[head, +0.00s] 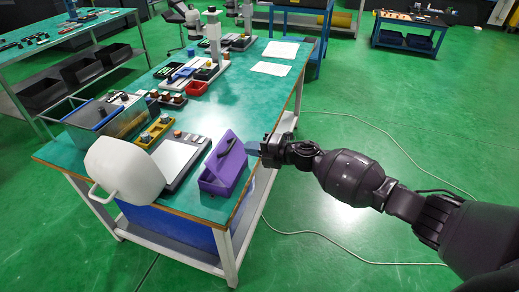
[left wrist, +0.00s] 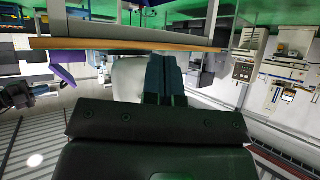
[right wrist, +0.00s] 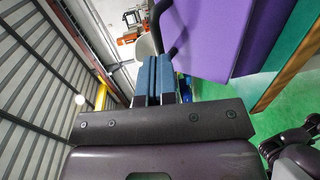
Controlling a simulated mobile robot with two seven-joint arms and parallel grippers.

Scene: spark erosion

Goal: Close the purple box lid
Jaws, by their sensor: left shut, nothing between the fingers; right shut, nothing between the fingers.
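The purple box (head: 235,180) stands at the near right corner of the green-topped table. Its lid (head: 223,147) is raised at a tilt, and a dark curved bar shows by it. My right gripper (head: 254,147) is shut and empty, just right of the box near the table's edge; I cannot tell if it touches. In the right wrist view its fingers (right wrist: 153,78) are together beside a large purple face (right wrist: 212,40) and the dark bar (right wrist: 162,22). My left gripper is outside the head view; in the left wrist view its fingers (left wrist: 165,78) are shut and empty.
A white rounded container with a handle (head: 125,170) stands left of the box at the table's front. A grey tray-like device (head: 182,160) lies between them. A metal bin (head: 105,117) and small parts lie behind.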

